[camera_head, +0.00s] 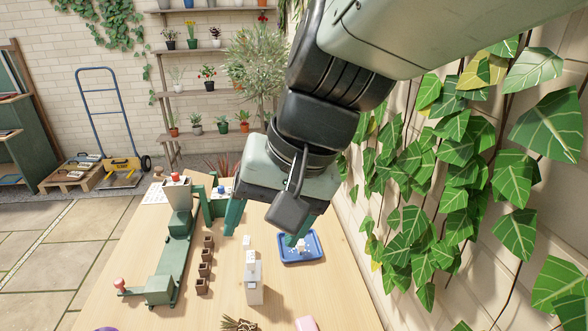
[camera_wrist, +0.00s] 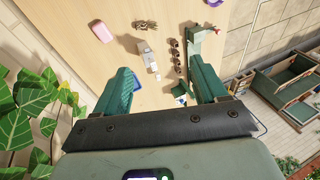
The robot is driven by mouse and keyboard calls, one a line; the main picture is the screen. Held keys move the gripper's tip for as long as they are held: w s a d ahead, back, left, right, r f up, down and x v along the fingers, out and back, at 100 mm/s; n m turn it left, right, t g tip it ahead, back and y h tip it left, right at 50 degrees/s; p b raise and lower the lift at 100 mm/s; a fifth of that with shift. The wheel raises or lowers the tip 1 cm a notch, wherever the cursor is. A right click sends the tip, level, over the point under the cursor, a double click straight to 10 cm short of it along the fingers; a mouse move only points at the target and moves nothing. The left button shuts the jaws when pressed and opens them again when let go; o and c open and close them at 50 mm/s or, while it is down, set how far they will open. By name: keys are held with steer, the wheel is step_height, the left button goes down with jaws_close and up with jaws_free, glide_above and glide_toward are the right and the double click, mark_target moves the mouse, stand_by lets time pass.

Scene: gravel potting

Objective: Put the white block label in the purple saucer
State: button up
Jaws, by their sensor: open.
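A small white block (camera_head: 247,241), which looks like the white block label, lies on the table behind a white box-shaped item. It also shows in the wrist view (camera_wrist: 158,77), between my fingers in the picture. The purple saucer (camera_head: 107,329) shows only as a sliver at the bottom edge of the head view, at the table's near left. A purple edge shows at the top of the wrist view (camera_wrist: 215,2). My gripper (camera_head: 262,237) is open and empty above the far part of the table, with fingers spread in the wrist view (camera_wrist: 162,85).
A white box-shaped item (camera_head: 254,291) stands mid-table. A blue tray (camera_head: 318,257) holding white pieces is on the right. Several small brown pots (camera_head: 203,270) stand in a row beside a green apparatus (camera_head: 160,290). A pink item (camera_head: 307,324) lies near the front. A leafy wall borders the right.

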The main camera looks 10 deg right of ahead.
steer(key=s+d+r+n+t+h, duration=0.1)
steer(key=s+d+r+t+h, duration=0.2)
steer(key=d, duration=0.7)
steer(key=shift+s+r+h, duration=0.4)
steer(key=shift+s+r, duration=0.15)
steer(key=shift+s, duration=0.4)
